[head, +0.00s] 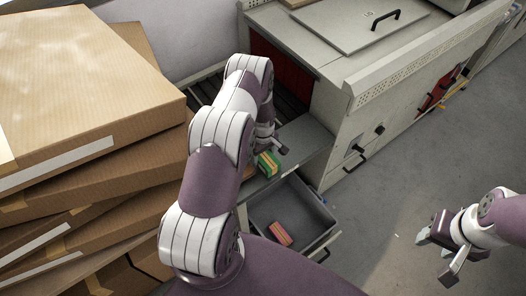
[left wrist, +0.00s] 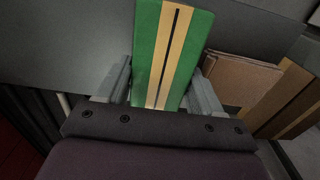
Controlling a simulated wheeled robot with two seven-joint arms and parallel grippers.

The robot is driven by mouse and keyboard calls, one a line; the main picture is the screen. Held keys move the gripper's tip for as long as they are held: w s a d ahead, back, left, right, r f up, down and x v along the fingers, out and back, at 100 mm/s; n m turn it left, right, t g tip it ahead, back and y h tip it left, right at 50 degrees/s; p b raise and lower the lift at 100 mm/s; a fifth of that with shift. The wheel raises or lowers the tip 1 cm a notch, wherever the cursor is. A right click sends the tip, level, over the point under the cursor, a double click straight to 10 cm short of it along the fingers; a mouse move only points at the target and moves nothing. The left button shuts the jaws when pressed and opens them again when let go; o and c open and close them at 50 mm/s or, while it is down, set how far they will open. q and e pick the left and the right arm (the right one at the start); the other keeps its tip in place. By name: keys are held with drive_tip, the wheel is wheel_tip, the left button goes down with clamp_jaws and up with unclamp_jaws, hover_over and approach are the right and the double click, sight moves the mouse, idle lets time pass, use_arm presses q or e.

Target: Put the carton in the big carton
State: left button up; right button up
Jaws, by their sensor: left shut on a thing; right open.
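A small green carton with yellow stripes (head: 266,164) is held by my left gripper (head: 274,147), over the grey ledge beside the machine. In the left wrist view the green carton (left wrist: 172,55) stands between the two fingers of my left gripper (left wrist: 165,85), which are shut on it. Large brown cardboard cartons (head: 90,85) are stacked at the left; the top one looks closed. My right gripper (head: 437,256) is open and empty over the floor.
A large grey machine (head: 330,75) with a handled lid stands at the back. The grey ledge (head: 305,145) lies in front of it. My left arm hides part of the space between the stack and the bin.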

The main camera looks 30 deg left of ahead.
use_arm(q)
drive_tip(key=shift+w+a+f, duration=0.1)
drive_tip(key=shift+f, duration=0.1)
drive_tip(key=o, duration=0.9)
drive_tip(key=shift+r, duration=0.1)
